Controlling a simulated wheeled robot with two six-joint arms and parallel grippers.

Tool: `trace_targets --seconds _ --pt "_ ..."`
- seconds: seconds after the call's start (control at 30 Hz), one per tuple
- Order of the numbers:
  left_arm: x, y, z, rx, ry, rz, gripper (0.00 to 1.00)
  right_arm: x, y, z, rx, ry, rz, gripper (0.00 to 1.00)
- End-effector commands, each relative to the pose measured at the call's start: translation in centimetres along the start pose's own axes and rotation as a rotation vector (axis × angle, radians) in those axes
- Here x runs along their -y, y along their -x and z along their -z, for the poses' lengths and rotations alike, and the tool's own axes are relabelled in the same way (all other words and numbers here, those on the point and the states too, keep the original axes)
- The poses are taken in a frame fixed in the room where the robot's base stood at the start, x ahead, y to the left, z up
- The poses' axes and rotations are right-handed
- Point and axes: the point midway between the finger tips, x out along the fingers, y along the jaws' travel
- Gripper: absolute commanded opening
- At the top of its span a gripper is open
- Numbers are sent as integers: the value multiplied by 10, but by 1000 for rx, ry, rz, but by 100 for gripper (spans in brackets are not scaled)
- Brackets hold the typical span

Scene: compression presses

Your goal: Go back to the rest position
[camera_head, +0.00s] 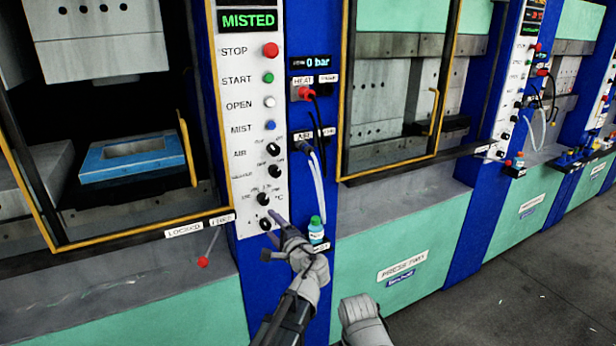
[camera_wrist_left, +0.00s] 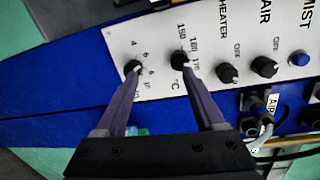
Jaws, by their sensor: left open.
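My left gripper (camera_head: 273,236) is in front of the lower end of the white control panel (camera_head: 252,120) of the nearest press. In the left wrist view its two fingers (camera_wrist_left: 161,68) are apart with nothing between them. One fingertip overlaps the numbered dial (camera_wrist_left: 132,67); the other overlaps the °C temperature dial (camera_wrist_left: 180,61). I cannot tell whether either finger touches a dial.
A small bottle with a green cap (camera_head: 316,230) stands close beside my left gripper. A red-knobbed lever (camera_head: 203,262) sticks out at left. Cables and a hose (camera_head: 318,175) hang right of the panel. Free floor (camera_head: 500,300) lies at right.

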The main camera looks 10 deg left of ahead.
Motion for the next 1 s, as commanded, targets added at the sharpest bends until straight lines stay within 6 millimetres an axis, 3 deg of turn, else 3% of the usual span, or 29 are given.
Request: trace_targets --seconds 0.17,0.27,0.4,0.5,0.6,0.7,0.83,1.0 --pt "-70 45 -29 105 256 -340 71 -1 11 -1 0 0 0 50" --pt "-115 85 -36 176 379 -571 71 -2 16 -1 0 0 0 50" --pt "-165 154 -39 266 490 -891 71 -2 22 -1 0 0 0 50" --pt "-187 202 -38 319 526 -1086 71 -2 25 -2 0 0 0 50" --pt "-198 241 -38 357 537 -1235 71 -3 27 -2 0 0 0 50" --pt "-203 266 -38 379 538 -1331 71 -3 28 -2 0 0 0 50" --pt "-205 280 -37 392 536 -1386 71 -3 28 -2 0 0 0 50" --pt "-206 281 -37 393 536 -1391 71 -3 28 -2 0 0 0 50"
